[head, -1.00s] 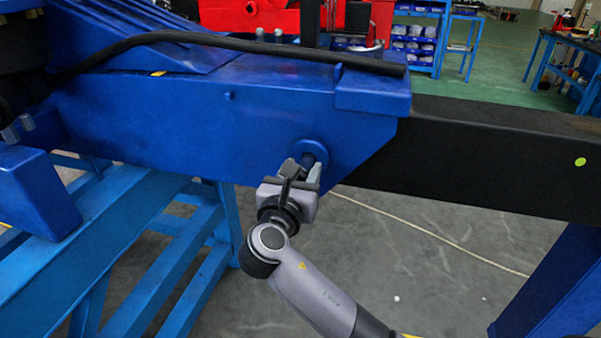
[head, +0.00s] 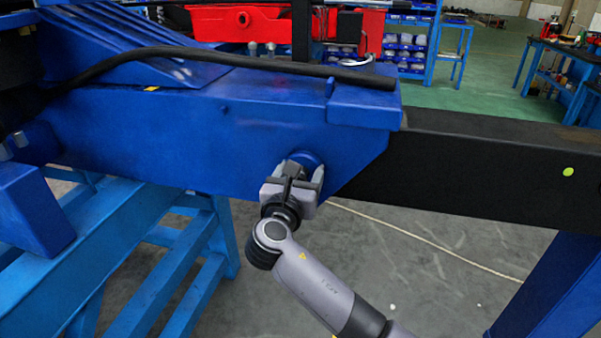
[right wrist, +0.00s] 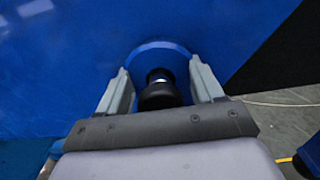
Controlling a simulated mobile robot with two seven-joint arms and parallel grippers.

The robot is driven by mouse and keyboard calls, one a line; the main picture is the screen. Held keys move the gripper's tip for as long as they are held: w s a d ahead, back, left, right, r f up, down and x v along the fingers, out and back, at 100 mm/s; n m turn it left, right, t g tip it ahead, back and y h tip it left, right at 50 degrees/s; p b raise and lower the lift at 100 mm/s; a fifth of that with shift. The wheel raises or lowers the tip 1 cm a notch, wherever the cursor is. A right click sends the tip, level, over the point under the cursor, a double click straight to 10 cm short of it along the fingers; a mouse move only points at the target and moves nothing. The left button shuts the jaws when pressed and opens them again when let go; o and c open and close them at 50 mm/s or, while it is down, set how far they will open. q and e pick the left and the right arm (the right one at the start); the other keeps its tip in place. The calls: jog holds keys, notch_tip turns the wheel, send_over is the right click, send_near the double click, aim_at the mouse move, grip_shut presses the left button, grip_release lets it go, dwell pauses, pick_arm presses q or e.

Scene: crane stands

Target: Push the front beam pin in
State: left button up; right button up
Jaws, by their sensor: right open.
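The blue beam (head: 200,130) runs across the head view, with a black inner beam (head: 470,165) coming out of its right end. A round blue collar (head: 309,158) sits low near that end. My right gripper (head: 302,172) is at the collar. Its open fingers (right wrist: 163,85) stand on either side of the pin, with a gap to each side. How deep the pin sits is hard to tell. My left gripper is not in view.
A black hose (head: 230,58) lies along the top of the beam. Blue stands (head: 150,255) are below left, and a blue post (head: 545,285) is at lower right. Open grey floor (head: 420,270) lies below the beam. Workbenches are far back.

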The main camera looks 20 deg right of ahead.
jog(key=v, duration=0.7)
dwell(0.4)
